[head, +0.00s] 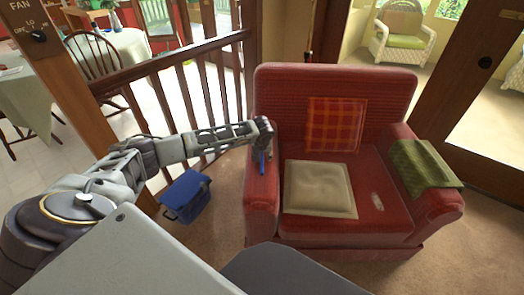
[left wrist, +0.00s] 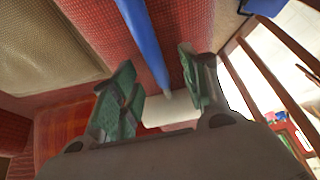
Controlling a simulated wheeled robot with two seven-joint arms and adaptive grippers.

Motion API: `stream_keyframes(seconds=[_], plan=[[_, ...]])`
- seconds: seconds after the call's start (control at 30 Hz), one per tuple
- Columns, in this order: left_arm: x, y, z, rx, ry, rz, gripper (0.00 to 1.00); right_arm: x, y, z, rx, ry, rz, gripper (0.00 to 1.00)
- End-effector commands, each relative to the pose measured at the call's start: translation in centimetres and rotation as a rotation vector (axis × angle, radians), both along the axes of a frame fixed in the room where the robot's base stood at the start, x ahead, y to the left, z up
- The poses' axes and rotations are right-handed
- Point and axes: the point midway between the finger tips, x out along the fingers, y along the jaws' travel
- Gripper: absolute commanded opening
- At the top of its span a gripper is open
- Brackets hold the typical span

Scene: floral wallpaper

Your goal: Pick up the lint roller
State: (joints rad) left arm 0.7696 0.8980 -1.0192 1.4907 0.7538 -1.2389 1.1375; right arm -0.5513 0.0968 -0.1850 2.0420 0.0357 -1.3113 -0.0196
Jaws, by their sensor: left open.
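The lint roller has a blue handle (left wrist: 146,42) and a white roller end (left wrist: 172,112), seen in the left wrist view. In the head view a short piece of its blue handle (head: 262,164) shows on the left arm of the red armchair (head: 335,85), just below my left gripper (head: 263,138). The rest is hidden by the gripper. In the left wrist view my left gripper (left wrist: 157,66) is open, with the blue handle showing between its two green-padded fingers. I cannot tell whether the fingers touch it. My right gripper is not in view.
A beige cushion (head: 320,188) lies on the armchair seat, a plaid cushion (head: 335,125) leans on its back, and a green cloth (head: 425,163) covers its right arm. A wooden railing (head: 190,95) runs behind my left arm.

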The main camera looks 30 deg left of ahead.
Motion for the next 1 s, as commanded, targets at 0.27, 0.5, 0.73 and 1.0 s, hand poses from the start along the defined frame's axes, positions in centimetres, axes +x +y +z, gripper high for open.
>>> stream_keyframes(seconds=[0.27, 0.5, 0.73, 1.0], plan=[[0.00, 0.01, -0.05, 0.000, 0.000, 0.000, 0.45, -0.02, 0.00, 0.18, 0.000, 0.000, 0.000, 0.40], [-0.01, 0.02, -0.15, -0.001, 0.001, 0.000, 0.45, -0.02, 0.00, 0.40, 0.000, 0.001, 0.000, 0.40], [-0.02, 0.01, -0.27, 0.000, 0.000, 0.000, 0.40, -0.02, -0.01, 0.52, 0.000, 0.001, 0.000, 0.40], [-0.04, 0.00, -0.35, 0.000, 0.001, 0.000, 0.05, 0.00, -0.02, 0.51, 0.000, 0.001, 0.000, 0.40]])
